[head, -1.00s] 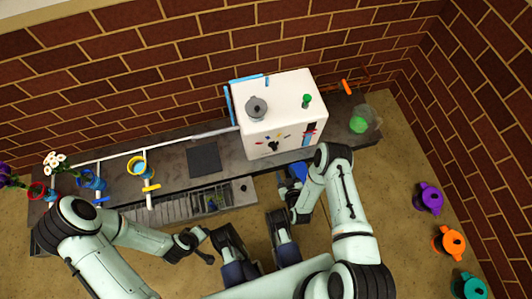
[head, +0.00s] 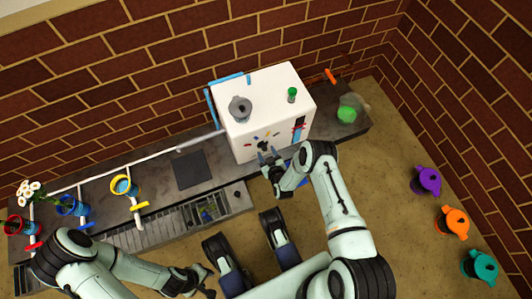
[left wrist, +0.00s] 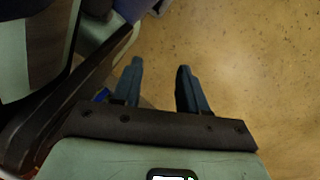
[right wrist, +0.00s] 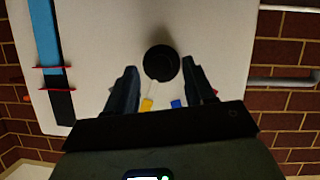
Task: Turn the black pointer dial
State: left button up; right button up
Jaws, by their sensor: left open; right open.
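The black pointer dial (right wrist: 161,63) is on the front face of the white machine, between coloured marks. In the right wrist view it sits just beyond and between my open right fingers, which do not visibly touch it. In the head view the dial (head: 263,146) is small, and my right gripper (head: 270,158) is just in front of it. My right gripper (right wrist: 160,88) is open and empty. My left gripper (left wrist: 160,75) is open and empty over bare floor, away from the machine. The dial's pointer direction is hard to make out.
The white machine (head: 258,87) stands on the grey counter, with a grey knob (head: 240,108) and a green item (head: 292,95) on top. A blue and black strip (right wrist: 52,70) is beside the dial.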

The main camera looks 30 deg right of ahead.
jog(key=shift+w+f, duration=0.2)
jog(key=shift+w, duration=0.35)
pick_arm(q)
jog(key=shift+s+f, duration=0.2)
jog(key=shift+s, duration=0.3)
pick_arm(e)
grip_shut()
